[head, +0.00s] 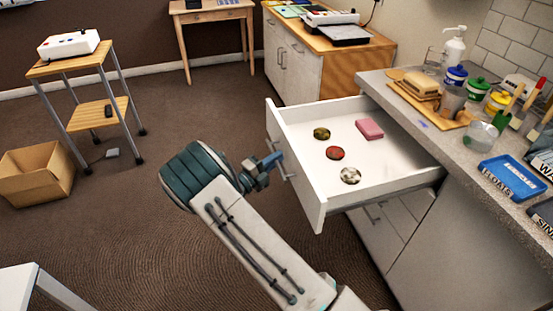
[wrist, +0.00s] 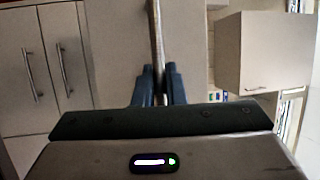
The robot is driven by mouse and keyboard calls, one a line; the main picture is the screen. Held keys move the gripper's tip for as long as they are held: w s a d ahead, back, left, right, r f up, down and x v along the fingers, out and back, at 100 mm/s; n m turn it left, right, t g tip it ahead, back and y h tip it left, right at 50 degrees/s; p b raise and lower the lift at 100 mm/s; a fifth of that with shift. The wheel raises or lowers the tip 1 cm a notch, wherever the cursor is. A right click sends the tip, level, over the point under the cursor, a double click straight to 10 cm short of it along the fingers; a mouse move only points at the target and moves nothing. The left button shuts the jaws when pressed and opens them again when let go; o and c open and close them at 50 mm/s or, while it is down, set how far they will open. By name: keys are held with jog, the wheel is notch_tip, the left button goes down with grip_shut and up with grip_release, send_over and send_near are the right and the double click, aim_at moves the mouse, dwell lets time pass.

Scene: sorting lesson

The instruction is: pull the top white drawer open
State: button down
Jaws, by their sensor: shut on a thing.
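The top white drawer (head: 317,216) stands pulled out from under the grey counter at the right in the head view. Its inside shows a pink block (head: 369,129) and several round pieces: an olive one (head: 321,134), a red one (head: 335,153) and a black-and-white one (head: 350,175). My gripper (head: 276,160) is at the outer face of the drawer front, shut on the drawer's metal bar handle (head: 287,164). In the wrist view the blue fingers (wrist: 154,85) close around the handle (wrist: 157,45), with the pale drawer front (wrist: 118,50) behind.
The counter (head: 460,150) holds a soap bottle (head: 453,45), jars, a blue tray (head: 511,178) and a board with a tan block. More drawers sit below the open one. An open cardboard box (head: 36,173) and a small stand are at left.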

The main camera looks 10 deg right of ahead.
jog(key=c, duration=1.5)
grip_release()
jog(key=v, duration=1.3)
jog(key=shift+s+a+f+b, duration=0.15)
jog(key=shift+a+b, duration=0.15)
jog(key=shift+a, duration=0.05)
